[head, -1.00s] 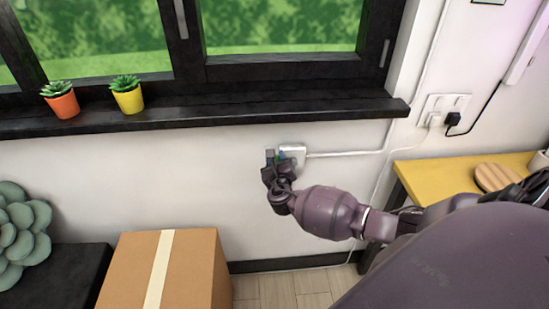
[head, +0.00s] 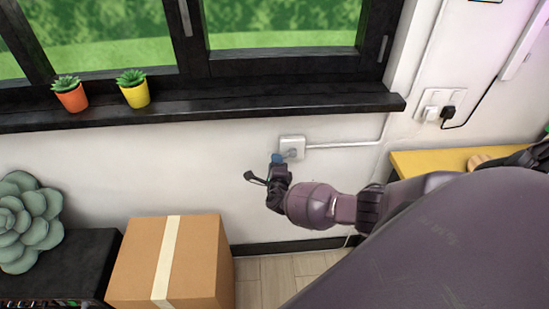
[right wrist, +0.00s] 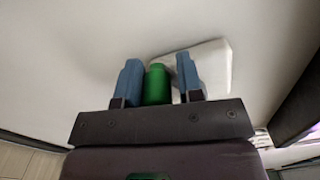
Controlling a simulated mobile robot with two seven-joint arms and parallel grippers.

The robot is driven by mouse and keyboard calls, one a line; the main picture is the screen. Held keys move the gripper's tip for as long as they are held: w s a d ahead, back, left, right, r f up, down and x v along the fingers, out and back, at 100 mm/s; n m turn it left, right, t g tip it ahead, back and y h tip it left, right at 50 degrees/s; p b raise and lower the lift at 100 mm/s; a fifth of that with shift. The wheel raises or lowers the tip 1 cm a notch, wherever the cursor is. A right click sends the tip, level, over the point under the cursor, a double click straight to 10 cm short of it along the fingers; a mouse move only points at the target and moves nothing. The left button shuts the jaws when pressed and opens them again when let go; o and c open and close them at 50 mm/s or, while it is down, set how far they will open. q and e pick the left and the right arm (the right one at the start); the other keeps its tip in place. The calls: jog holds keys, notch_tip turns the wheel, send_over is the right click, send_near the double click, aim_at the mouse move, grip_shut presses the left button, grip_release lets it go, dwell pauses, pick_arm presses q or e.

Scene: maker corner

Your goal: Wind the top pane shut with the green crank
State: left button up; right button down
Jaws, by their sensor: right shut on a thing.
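The green crank (right wrist: 157,84) shows in the right wrist view as a short upright green cylinder, its handle. My right gripper (right wrist: 159,72) has its two blue fingers shut around it. In the head view the same gripper (head: 277,160) is just below and left of a white wall box (head: 292,143) under the window sill; the crank is hidden there by the fingers. The box also shows behind the fingers in the right wrist view (right wrist: 212,62). The lower part of the window (head: 280,28) is in view at the top; I cannot tell the top pane's position. My left gripper is not in view.
The black sill (head: 215,112) holds an orange pot (head: 72,98) and a yellow pot (head: 135,95). A cardboard box (head: 195,262) stands below on the left. A yellow table (head: 425,160) is at the right, under a wall socket (head: 440,104). A white conduit (head: 345,144) runs right from the wall box.

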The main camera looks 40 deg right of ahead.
jog(key=n, duration=0.1)
jog(key=f+n, duration=0.1)
jog(key=s+f, duration=0.1)
jog(key=shift+d+f+n, duration=0.15)
jog(key=shift+d+n, duration=0.1)
jog(key=shift+n, duration=0.15)
jog(key=shift+s+d+f+n+p, duration=0.15)
jog(key=shift+d+f+n+p, duration=0.15)
jog(key=shift+n, duration=0.3)
jog(key=c, duration=0.9)
grip_release()
jog(key=shift+d, duration=0.15)
jog(key=shift+r, duration=0.2)
